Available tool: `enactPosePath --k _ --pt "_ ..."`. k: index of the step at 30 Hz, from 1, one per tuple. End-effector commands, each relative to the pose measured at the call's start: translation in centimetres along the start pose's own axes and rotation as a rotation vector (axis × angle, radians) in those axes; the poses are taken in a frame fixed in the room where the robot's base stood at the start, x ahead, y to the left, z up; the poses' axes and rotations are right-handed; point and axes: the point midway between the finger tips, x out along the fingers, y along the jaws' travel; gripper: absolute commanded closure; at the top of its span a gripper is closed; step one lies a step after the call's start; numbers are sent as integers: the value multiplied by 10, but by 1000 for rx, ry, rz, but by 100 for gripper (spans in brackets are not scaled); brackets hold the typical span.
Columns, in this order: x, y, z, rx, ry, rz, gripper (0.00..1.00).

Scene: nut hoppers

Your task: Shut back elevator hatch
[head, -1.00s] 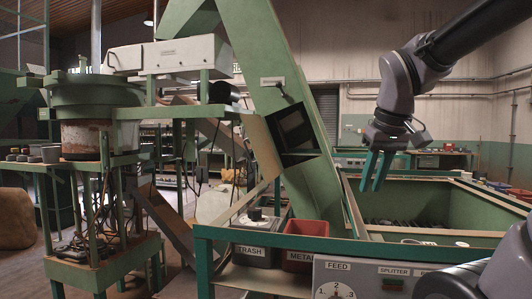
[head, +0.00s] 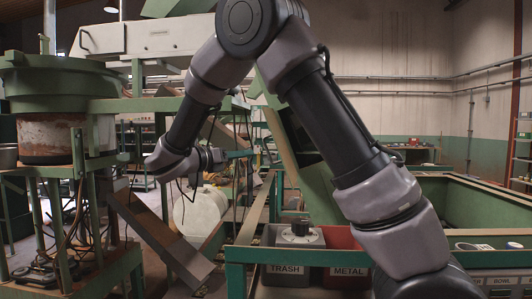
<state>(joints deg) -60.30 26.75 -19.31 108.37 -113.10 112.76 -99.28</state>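The green elevator leg (head: 318,192) slopes up behind my arm, which hides most of its upper part. A dark hatch opening (head: 300,138) shows in part on its face, left of my upper arm link. A tan-edged flap (head: 280,142) stands out at the opening's left side, so the hatch looks open. My gripper (head: 240,154) is left of the flap, with teal fingers pointing right towards it. The fingers are small and partly lost against the clutter, so their gap is unclear. I cannot tell whether they touch the flap.
The grey TRASH bin (head: 287,262) and red METAL bin (head: 345,262) stand below, behind a green rail (head: 255,254). A brown chute (head: 160,235) slopes down at left. A green bowl feeder (head: 55,85) stands far left. A large green hopper (head: 485,205) is at right.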

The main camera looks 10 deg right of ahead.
Motion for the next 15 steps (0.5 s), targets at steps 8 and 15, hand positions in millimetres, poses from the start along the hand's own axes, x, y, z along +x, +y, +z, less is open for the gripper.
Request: enactPosePath --k 8,15 --pt "47 -1 0 -1 1 -5 75" --pt "88 -1 -1 -2 2 -4 75"
